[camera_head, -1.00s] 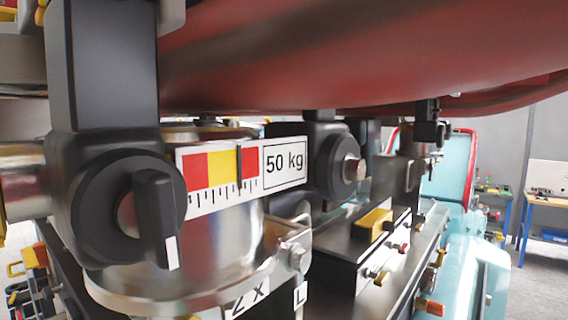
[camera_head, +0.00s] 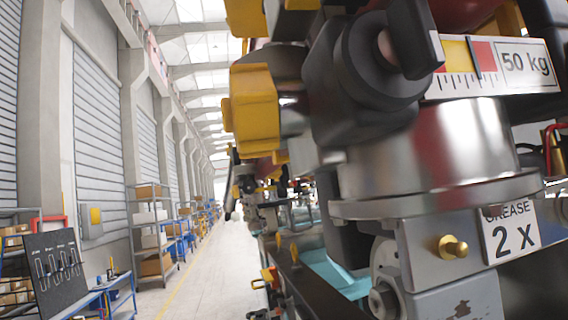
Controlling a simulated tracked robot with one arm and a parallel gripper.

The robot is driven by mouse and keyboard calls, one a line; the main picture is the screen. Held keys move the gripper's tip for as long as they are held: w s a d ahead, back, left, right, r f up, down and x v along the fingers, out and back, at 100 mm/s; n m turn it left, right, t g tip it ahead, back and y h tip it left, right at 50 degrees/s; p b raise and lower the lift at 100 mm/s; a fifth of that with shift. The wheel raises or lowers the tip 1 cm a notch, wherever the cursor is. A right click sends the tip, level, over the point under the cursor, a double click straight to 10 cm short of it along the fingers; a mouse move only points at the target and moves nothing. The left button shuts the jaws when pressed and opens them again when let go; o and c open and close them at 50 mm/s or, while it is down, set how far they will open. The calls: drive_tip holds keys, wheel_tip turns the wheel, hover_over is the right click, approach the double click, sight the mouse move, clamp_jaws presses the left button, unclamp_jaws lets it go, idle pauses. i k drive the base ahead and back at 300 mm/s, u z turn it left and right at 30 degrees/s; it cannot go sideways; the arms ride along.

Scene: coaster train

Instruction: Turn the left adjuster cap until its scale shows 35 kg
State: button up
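The near adjuster cap (camera_head: 362,62), a round black knob with a raised bar handle (camera_head: 415,38), is at the upper right. I cannot tell from this view alone whether it is the left one. Beside it on the right is a tilted scale plate (camera_head: 492,68) with yellow and red fields, tick marks and the label "50 kg". A dark pointer line (camera_head: 474,58) stands at the border of yellow and red. The plate's left end is hidden behind the cap and handle. A shiny metal cylinder (camera_head: 435,150) is below. My gripper is not in view.
A "GREASE 2 X" label (camera_head: 510,232) and a brass nipple (camera_head: 453,247) are below the cylinder. Yellow blocks (camera_head: 254,108) jut out left of the cap. A clear aisle (camera_head: 195,265) runs left, with shelves (camera_head: 150,235) and a tool board (camera_head: 57,268) along the wall.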

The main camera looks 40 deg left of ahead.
sight(250, 112)
drive_tip(key=z, duration=1.6)
drive_tip(key=k, duration=2.2)
drive_tip(key=u, duration=0.55)
drive_tip(key=i, duration=1.65)
drive_tip(key=z, duration=0.05)
